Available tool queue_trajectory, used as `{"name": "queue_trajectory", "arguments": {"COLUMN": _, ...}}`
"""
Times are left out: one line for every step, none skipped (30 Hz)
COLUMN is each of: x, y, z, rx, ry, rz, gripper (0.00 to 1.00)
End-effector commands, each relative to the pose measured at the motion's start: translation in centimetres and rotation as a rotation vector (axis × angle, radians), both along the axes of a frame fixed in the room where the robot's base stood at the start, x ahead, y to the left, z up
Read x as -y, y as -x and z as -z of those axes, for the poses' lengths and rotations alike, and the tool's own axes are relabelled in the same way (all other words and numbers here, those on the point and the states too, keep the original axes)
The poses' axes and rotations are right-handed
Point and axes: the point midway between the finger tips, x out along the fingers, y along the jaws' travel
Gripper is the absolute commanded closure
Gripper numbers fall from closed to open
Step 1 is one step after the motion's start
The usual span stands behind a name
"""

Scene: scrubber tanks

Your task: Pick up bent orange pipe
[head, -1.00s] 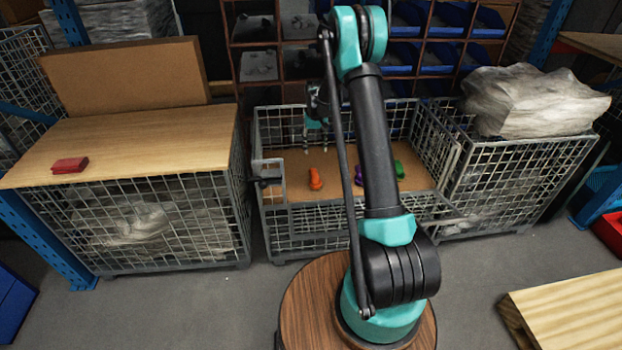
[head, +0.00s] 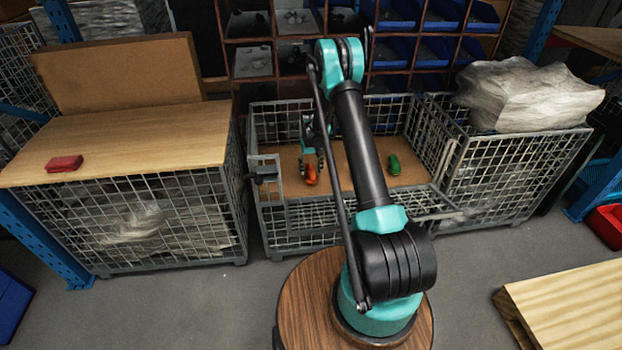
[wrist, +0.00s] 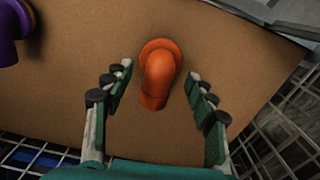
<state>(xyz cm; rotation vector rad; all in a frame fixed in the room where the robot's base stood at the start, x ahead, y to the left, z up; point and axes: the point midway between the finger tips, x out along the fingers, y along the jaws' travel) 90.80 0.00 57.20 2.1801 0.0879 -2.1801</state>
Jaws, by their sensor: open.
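The bent orange pipe (head: 310,175) lies on the brown floor of the middle wire-mesh crate (head: 325,215). In the wrist view the orange pipe (wrist: 159,75) shows a round flange at its far end and a curved body toward me. My gripper (head: 312,165) is down inside the crate at the pipe. In the wrist view my gripper's fingers (wrist: 157,85) are open, one on each side of the pipe, with gaps to both sides. I cannot tell the exact height of the fingertips above the floor.
A purple piece (wrist: 10,28) lies left of the pipe in the wrist view. A green piece (head: 393,164) lies at the crate's right. The crate's mesh walls stand close around. A wooden table (head: 120,140) with a red item (head: 64,163) is at the left.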

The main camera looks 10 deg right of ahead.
Motion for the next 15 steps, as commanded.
{"name": "queue_trajectory", "arguments": {"x": 0.0, "y": 0.0, "z": 0.8, "rx": 0.000, "ry": 0.000, "rz": 0.000, "gripper": 0.43}}
{"name": "queue_trajectory", "arguments": {"x": 0.0, "y": 0.0, "z": 1.3, "rx": 0.000, "ry": 0.000, "rz": 0.000, "gripper": 0.43}}
{"name": "queue_trajectory", "arguments": {"x": 0.0, "y": 0.0, "z": 1.7, "rx": 0.000, "ry": 0.000, "rz": 0.000, "gripper": 0.43}}
{"name": "queue_trajectory", "arguments": {"x": 0.0, "y": 0.0, "z": 2.0, "rx": 0.000, "ry": 0.000, "rz": 0.000, "gripper": 0.43}}
{"name": "queue_trajectory", "arguments": {"x": 0.0, "y": 0.0, "z": 2.2, "rx": 0.000, "ry": 0.000, "rz": 0.000, "gripper": 0.43}}
{"name": "queue_trajectory", "arguments": {"x": 0.0, "y": 0.0, "z": 2.5, "rx": 0.000, "ry": 0.000, "rz": 0.000, "gripper": 0.43}}
{"name": "queue_trajectory", "arguments": {"x": 0.0, "y": 0.0, "z": 2.6, "rx": 0.000, "ry": 0.000, "rz": 0.000, "gripper": 0.43}}
{"name": "queue_trajectory", "arguments": {"x": 0.0, "y": 0.0, "z": 2.7, "rx": 0.000, "ry": 0.000, "rz": 0.000, "gripper": 0.43}}
{"name": "queue_trajectory", "arguments": {"x": 0.0, "y": 0.0, "z": 2.8, "rx": 0.000, "ry": 0.000, "rz": 0.000, "gripper": 0.43}}
{"name": "queue_trajectory", "arguments": {"x": 0.0, "y": 0.0, "z": 2.8, "rx": 0.000, "ry": 0.000, "rz": 0.000, "gripper": 0.43}}
{"name": "queue_trajectory", "arguments": {"x": 0.0, "y": 0.0, "z": 2.8, "rx": 0.000, "ry": 0.000, "rz": 0.000, "gripper": 0.43}}
{"name": "queue_trajectory", "arguments": {"x": 0.0, "y": 0.0, "z": 2.8, "rx": 0.000, "ry": 0.000, "rz": 0.000, "gripper": 0.43}}
{"name": "queue_trajectory", "arguments": {"x": 0.0, "y": 0.0, "z": 2.8, "rx": 0.000, "ry": 0.000, "rz": 0.000, "gripper": 0.43}}
{"name": "queue_trajectory", "arguments": {"x": 0.0, "y": 0.0, "z": 2.8, "rx": 0.000, "ry": 0.000, "rz": 0.000, "gripper": 0.43}}
{"name": "queue_trajectory", "arguments": {"x": 0.0, "y": 0.0, "z": 2.8, "rx": 0.000, "ry": 0.000, "rz": 0.000, "gripper": 0.46}}
